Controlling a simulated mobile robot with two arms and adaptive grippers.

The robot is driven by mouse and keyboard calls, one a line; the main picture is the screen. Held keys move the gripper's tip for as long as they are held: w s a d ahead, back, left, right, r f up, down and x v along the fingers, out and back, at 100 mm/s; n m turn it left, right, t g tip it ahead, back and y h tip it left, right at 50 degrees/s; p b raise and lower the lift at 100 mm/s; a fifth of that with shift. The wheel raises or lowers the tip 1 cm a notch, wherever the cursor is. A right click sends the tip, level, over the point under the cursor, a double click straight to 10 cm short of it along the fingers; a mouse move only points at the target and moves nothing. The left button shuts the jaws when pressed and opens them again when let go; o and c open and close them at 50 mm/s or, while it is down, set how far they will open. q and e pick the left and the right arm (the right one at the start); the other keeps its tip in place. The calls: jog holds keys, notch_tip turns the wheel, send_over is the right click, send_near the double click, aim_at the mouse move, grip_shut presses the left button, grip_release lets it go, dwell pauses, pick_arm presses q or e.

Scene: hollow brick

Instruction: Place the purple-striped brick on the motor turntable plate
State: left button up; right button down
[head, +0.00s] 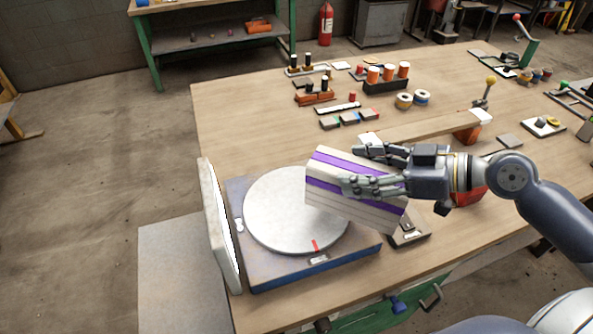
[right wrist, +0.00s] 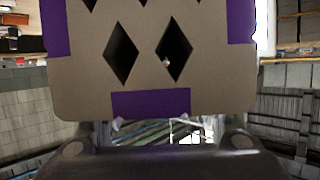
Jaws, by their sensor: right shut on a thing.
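The purple-striped brick (head: 330,190) is pale with purple bands. My right gripper (head: 355,168) is shut on it, with fingers on its upper and near sides. The brick is tilted and overlaps the right edge of the turntable plate in the head view; I cannot tell whether it touches. The motor turntable plate (head: 280,215) is a round grey disc with a red mark at its front, on a dark square base (head: 290,272). In the right wrist view the brick's end face (right wrist: 147,70) shows dark diamond-shaped holes and purple patches. My left gripper is not in view.
A white upright panel (head: 222,225) stands at the left of the turntable base. A wooden bar (head: 425,132) lies behind my right gripper. Orange-and-white spools (head: 388,73), tape rolls (head: 412,99) and small blocks (head: 350,118) sit farther back. The table's back left (head: 235,120) is clear.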

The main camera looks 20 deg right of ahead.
aim_at(333, 161)
jog(key=shift+w+a, duration=0.8)
jog(key=shift+a, duration=0.05)
jog(key=shift+w+a+p, duration=0.6)
jog(key=shift+w+a, duration=0.45)
jog(key=shift+a, duration=0.1)
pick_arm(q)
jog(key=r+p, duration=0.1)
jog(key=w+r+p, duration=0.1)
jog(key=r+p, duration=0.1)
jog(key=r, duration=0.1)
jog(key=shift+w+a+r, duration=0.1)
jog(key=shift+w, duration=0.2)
pick_arm(e)
jog(key=f+x, duration=0.1)
jog(key=x, duration=0.7)
jog(key=shift+s+a+f, duration=0.15)
jog(key=shift+s+f, duration=0.1)
jog(key=c, duration=0.5)
grip_release()
jog(key=shift+s+f, duration=0.1)
jog(key=shift+f, duration=0.1)
